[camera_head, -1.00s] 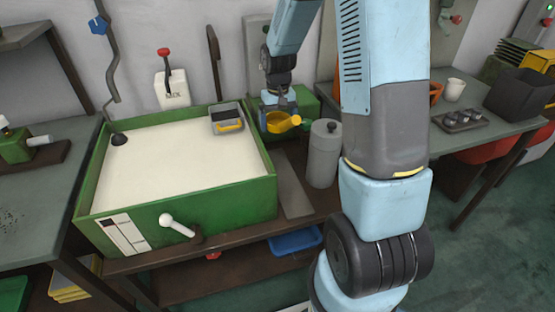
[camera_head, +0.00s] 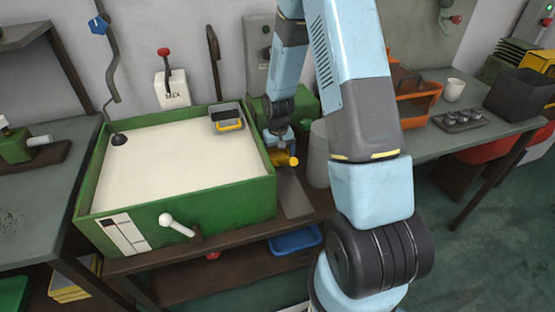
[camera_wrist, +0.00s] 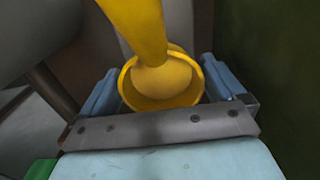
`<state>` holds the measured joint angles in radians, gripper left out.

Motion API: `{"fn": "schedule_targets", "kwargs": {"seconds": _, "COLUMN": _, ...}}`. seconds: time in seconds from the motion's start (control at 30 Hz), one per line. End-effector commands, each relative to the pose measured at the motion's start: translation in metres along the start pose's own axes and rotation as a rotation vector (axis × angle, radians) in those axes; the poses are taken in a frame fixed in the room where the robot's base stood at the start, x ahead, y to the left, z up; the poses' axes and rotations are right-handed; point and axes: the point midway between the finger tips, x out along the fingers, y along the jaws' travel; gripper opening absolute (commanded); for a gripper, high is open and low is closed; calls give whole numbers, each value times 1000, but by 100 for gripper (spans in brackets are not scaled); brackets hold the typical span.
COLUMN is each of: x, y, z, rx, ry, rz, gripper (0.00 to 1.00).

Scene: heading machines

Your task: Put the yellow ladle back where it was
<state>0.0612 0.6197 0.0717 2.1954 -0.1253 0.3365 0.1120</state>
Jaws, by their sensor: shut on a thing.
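The yellow ladle (camera_head: 282,158) is in my gripper (camera_head: 278,145), just right of the green-walled tub in the head view. In the wrist view the ladle's round bowl (camera_wrist: 165,88) sits between the two blue fingers of my gripper (camera_wrist: 162,92), and its thick handle points toward the top of the picture. My gripper is shut on the ladle. In the head view the ladle is low beside the tub's right wall, above or at the brown bench; I cannot tell if it touches. My arm hides part of the area behind it.
The green tub (camera_head: 240,193) of pale material stands left of my gripper. A grey cylinder (camera_head: 318,155) stands close on the right, partly behind my arm. A flat grey strip (camera_head: 294,193) lies on the bench in front. A grey-and-yellow box (camera_head: 227,118) sits at the tub's back right corner.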

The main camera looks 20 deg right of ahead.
Motion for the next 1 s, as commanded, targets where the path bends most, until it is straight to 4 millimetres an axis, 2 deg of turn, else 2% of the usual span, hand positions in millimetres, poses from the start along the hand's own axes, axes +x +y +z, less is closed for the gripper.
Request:
{"fn": "schedule_targets", "kwargs": {"seconds": 0.17, "x": 20, "y": 0, "z": 0, "rx": 0, "ry": -3, "rz": 0, "gripper": 72}}
{"fn": "schedule_targets", "kwargs": {"seconds": 0.5, "x": 23, "y": 0, "z": 0, "rx": 1, "ry": -1, "rz": 0, "gripper": 72}}
{"fn": "schedule_targets", "kwargs": {"seconds": 0.53, "x": 22, "y": 0, "z": 0, "rx": 1, "ry": -1, "rz": 0, "gripper": 99}}
{"fn": "schedule_targets", "kwargs": {"seconds": 0.83, "x": 20, "y": 1, "z": 0, "rx": 2, "ry": 0, "rz": 0, "gripper": 100}}
{"fn": "schedule_targets", "kwargs": {"seconds": 1.0, "x": 6, "y": 1, "z": -1, "rx": 2, "ry": 2, "rz": 0, "gripper": 100}}
